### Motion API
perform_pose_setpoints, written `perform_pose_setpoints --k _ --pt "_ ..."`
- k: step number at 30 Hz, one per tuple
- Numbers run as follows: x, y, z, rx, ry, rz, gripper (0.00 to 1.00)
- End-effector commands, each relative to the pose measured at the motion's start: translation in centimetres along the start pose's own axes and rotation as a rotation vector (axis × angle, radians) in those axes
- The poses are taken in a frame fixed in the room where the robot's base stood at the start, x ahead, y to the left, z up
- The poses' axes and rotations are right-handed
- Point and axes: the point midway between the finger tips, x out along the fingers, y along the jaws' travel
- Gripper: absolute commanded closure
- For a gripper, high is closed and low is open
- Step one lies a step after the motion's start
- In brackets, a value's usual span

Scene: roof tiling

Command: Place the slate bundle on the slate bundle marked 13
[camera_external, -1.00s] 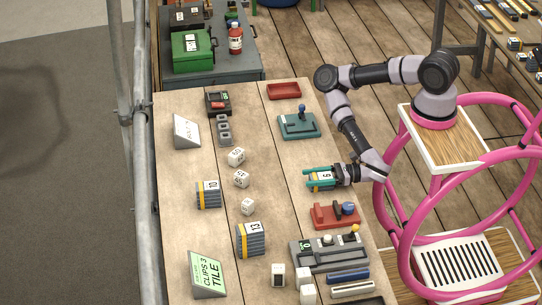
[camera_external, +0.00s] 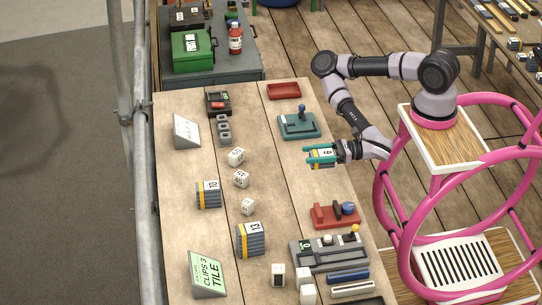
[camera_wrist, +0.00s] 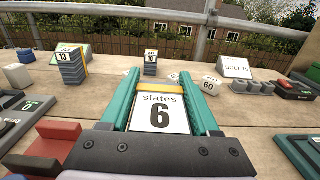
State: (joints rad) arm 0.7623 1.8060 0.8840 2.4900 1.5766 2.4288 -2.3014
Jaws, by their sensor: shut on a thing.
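My gripper (camera_external: 322,156) is shut on a slate bundle marked 6 (camera_external: 325,153), held between its green fingers. The held bundle's label reads "slates 6" in the wrist view (camera_wrist: 163,115). In the external view it appears raised above the bench near its right edge. The slate bundle marked 13 (camera_external: 250,241) stands upright on the bench, toward the lower left of my gripper and apart from it. It has grey layers, a yellow band and a white label, and shows at the left in the wrist view (camera_wrist: 72,68).
A slate bundle marked 10 (camera_external: 208,195) stands behind the one marked 13. Several white number cubes (camera_external: 241,179) lie mid-bench. A red fixture (camera_external: 335,215) and a grey switch panel (camera_external: 328,254) line the right edge. A green sign (camera_external: 206,272) stands at the lower left.

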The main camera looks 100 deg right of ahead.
Motion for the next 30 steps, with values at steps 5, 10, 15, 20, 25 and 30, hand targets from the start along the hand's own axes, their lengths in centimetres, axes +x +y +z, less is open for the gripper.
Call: perform_pose_setpoints --k 5,10,15,20,25,30 --pt "3.8 2.4 -0.2 -0.005 -0.008 0.013 1.0" --pt "10.9 7.4 0.2 -0.001 -0.01 0.024 1.0" --pt "17.8 13.4 2.5 0.001 -0.009 0.023 1.0" --pt "22.8 19.2 5.9 0.003 -0.01 0.02 1.0" --pt "25.9 23.8 9.0 0.005 -0.006 0.018 1.0" --pt "27.0 26.1 10.6 0.003 -0.003 0.02 1.0"
